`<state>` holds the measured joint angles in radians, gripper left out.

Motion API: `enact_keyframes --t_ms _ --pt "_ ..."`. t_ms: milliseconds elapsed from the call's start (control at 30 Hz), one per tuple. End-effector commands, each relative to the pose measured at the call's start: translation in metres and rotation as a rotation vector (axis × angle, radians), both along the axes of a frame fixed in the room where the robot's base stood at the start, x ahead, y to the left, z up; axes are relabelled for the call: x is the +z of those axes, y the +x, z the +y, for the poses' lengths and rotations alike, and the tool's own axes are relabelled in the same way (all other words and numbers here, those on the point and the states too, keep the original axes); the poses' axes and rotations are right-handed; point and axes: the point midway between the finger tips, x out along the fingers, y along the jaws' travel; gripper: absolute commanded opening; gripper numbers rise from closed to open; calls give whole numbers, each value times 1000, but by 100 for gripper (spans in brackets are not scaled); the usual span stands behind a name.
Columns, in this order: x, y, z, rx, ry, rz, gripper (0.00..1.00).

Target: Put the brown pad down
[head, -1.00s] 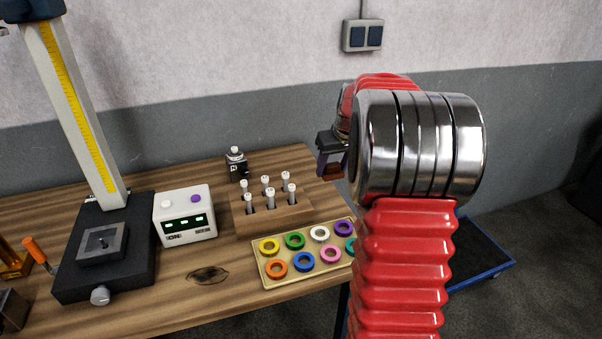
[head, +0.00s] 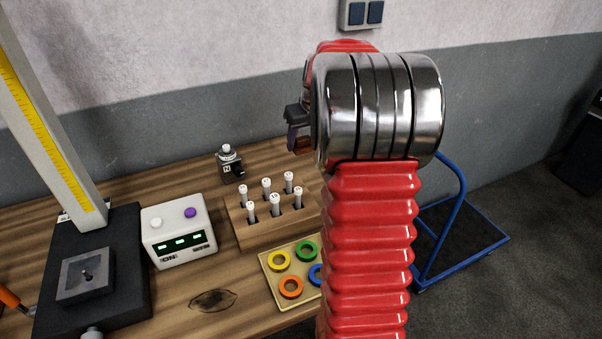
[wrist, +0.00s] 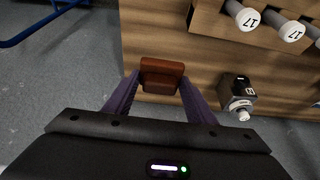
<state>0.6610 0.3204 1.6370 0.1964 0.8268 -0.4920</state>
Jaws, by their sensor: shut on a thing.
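The brown pad (wrist: 161,75) is a small reddish-brown block held between the two purple fingertips of my gripper (wrist: 160,88) in the wrist view. Behind it in that view is the wooden bench top, with the floor beyond its edge. In the head view my gripper (head: 297,143) is at the bench's right end, partly hidden behind my own arm. The pad looks to be above the bench; how high I cannot tell.
A wooden rack (head: 240,231) with several white-capped pins stands near the gripper, with a small black device (head: 231,169) behind it. A tray (head: 271,287) of coloured rings is in front, partly hidden by my arm. A blue trolley (head: 459,240) stands right of the bench.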

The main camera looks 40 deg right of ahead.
Motion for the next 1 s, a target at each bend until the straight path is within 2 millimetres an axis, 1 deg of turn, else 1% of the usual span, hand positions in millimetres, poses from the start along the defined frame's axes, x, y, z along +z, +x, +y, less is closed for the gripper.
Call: enact_keyframes --t_ms 200,300,367,600,667,1000 --pt "0 -2 -3 -8 0 0 29" --pt "-4 -3 -4 -9 1 1 29" --pt "-10 -3 -4 -9 1 1 29" --pt "-43 -3 -4 -9 1 2 29" --pt "-48 -3 -4 -9 1 1 29" --pt "-51 -3 -5 -10 0 0 29"
